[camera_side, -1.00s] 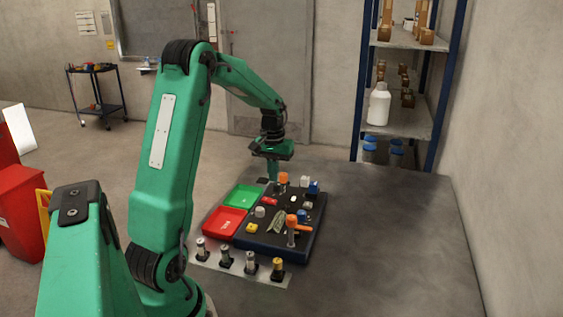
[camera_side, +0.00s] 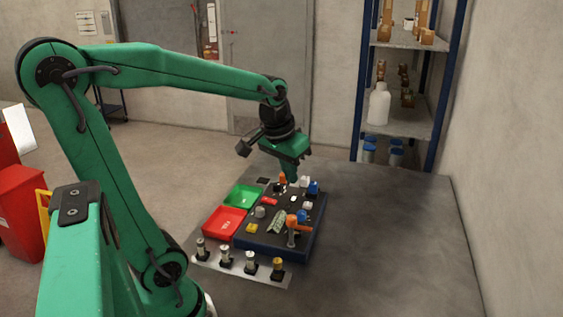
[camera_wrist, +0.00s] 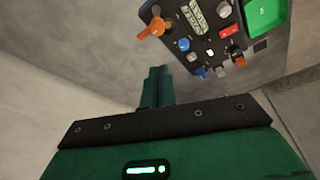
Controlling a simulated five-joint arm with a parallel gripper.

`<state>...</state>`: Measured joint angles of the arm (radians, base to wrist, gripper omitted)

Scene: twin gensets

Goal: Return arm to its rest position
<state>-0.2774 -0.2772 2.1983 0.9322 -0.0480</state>
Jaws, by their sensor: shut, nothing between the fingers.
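My gripper (camera_side: 294,178) is shut and empty. In the side view it hangs just above the far end of the dark panel (camera_side: 268,243), by an orange knob and a blue part. In the wrist view its fingers (camera_wrist: 155,88) are together with nothing between them, and the panel shows at the upper right. My arm is folded back at the elbow, with the forearm stretched toward the panel. I cannot tell the exact gap between the fingertips and the panel parts.
On the panel are an orange-handled valve (camera_side: 292,228) and several small coloured parts. A green tray (camera_side: 243,196) and a red tray (camera_side: 224,222) lie at its left. Several metal-topped cylinders stand in front. A shelf rack (camera_side: 402,100) stands behind. The table's right side is clear.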

